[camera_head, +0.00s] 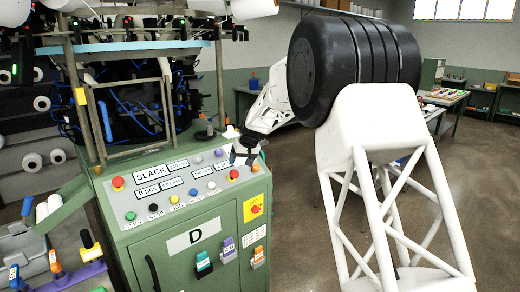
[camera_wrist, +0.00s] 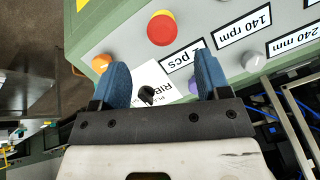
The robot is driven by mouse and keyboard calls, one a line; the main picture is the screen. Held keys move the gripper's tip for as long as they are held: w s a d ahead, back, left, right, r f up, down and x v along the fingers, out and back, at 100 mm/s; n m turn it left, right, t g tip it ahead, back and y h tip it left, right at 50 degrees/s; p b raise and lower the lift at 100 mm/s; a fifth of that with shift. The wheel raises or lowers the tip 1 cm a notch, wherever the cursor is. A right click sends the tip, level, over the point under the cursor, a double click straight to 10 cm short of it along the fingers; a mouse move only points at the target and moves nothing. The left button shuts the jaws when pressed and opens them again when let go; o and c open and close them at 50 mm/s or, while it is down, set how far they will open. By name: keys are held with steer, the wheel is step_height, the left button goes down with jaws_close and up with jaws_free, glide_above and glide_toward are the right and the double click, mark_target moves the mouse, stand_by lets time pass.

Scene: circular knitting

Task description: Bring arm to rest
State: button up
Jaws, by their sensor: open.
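My gripper (camera_head: 244,158) hangs over the right end of the green machine's sloped control panel (camera_head: 135,205), with my white arm behind it. The wrist view shows its two blue-padded fingers (camera_wrist: 164,75) spread apart, with no held object visible. Between and beyond them lie a white "RIB" label (camera_wrist: 162,78), a small black part and a purple button (camera_wrist: 195,88). A red button on a yellow base (camera_wrist: 162,28) lies just beyond. Whether the fingertips touch the panel cannot be told.
The panel carries several coloured buttons and labels such as "SLACK" (camera_head: 150,172). A yellow switch plate (camera_head: 254,208) is on the cabinet's front. The knitting machine's ring and posts (camera_head: 130,48) rise behind the panel. Open floor (camera_head: 300,200) lies right of the cabinet.

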steer(key=s+d+r+m+h, duration=0.1)
steer(key=s+d+r, duration=0.3)
steer(key=s+d, duration=0.45)
steer(key=s+d+r, duration=0.4)
steer(key=s+d, duration=0.1)
steer(key=s, duration=0.6)
steer(key=s+d+r+m+h, duration=0.1)
steer(key=s+d+r, duration=0.3)
steer(key=s+d, duration=0.45)
steer(key=s+d+f+m, duration=0.1)
steer(key=s+d+f, duration=0.1)
steer(key=s, duration=1)
steer(key=s+d+f+m+h, duration=0.1)
steer(key=s+d, duration=0.4)
steer(key=s, duration=0.7)
steer(key=s+d+f+h, duration=0.1)
steer(key=s+d+f, duration=0.2)
steer(key=s, duration=0.9)
steer(key=shift+s+d+f+m, duration=0.3)
steer(key=shift+d+f+m, duration=0.05)
steer(key=shift+f+m, duration=0.05)
